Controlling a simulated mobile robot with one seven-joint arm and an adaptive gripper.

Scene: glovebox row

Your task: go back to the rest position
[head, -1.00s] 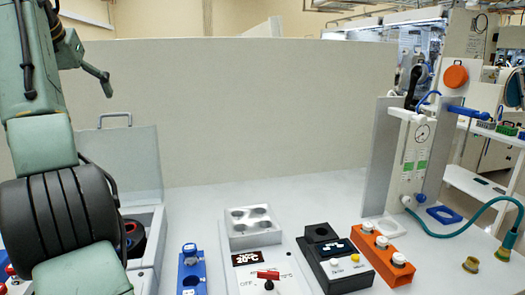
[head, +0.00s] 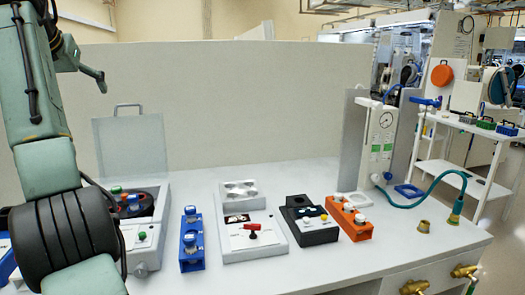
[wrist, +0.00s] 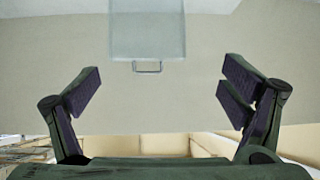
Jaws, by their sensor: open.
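My gripper (wrist: 160,97) shows in the wrist view with its two fingers spread wide apart and nothing between them. Beyond the fingers, the wrist view shows the translucent lid (wrist: 147,30) with its handle, in front of a plain wall. In the head view my arm rises along the left edge. The gripper's fingertips do not show clearly there.
On the white bench (head: 300,183) stand an open-lidded centrifuge (head: 145,232), a blue rack (head: 191,245), a hot plate (head: 252,240), a black device (head: 309,224) and an orange rack (head: 349,220). A gauge column (head: 378,150) with a green hose stands at right. Brass valves (head: 415,287) stick out in front.

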